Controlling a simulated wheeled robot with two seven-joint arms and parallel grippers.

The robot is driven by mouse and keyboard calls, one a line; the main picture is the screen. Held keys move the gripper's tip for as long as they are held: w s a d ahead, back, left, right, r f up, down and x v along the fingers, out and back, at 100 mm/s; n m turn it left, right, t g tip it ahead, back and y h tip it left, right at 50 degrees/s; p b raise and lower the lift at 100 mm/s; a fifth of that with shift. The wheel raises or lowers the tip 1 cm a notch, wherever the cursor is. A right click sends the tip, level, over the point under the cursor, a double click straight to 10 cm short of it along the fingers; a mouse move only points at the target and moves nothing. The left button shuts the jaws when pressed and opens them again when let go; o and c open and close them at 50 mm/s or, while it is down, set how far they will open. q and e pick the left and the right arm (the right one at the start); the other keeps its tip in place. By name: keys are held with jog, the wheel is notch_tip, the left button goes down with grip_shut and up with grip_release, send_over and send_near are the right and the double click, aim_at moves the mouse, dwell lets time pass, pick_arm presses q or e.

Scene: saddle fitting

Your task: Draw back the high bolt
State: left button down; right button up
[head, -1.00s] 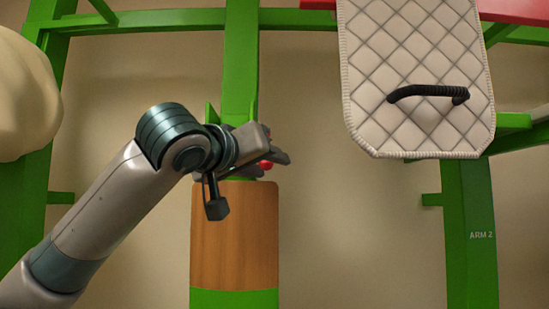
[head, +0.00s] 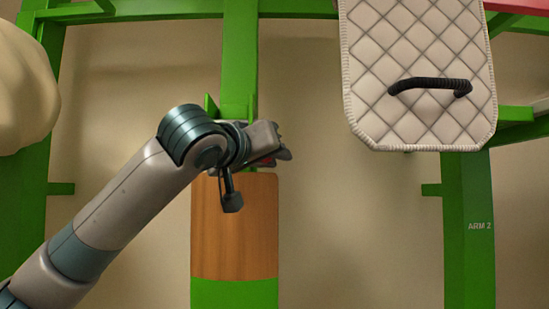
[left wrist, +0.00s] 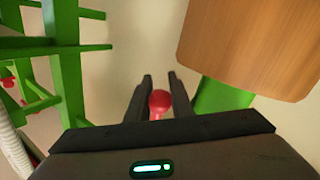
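The high bolt shows only by its red knob (head: 267,162), at the green upright (head: 240,60) just above a wooden panel (head: 235,230). My left gripper (head: 280,153) is at the knob and hides most of it in the head view. The rest of the bolt is hidden. My right gripper is in neither view.
A quilted pad (head: 420,70) with a black handle (head: 430,86) hangs at the upper right. A post marked "ARM 2" (head: 470,240) stands below it. A pale rounded shape (head: 22,95) is at the far left. The space between panel and right post is clear.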

pick_arm(q)
jog(key=d, duration=0.9)
jog(key=shift+d, duration=0.35)
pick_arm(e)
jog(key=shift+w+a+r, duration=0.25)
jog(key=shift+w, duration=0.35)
pick_arm(q)
jog(key=shift+r, duration=0.1)
jog(key=c, duration=1.6)
grip_release()
jog(key=shift+a, duration=0.1)
jog(key=shift+o, duration=0.2)
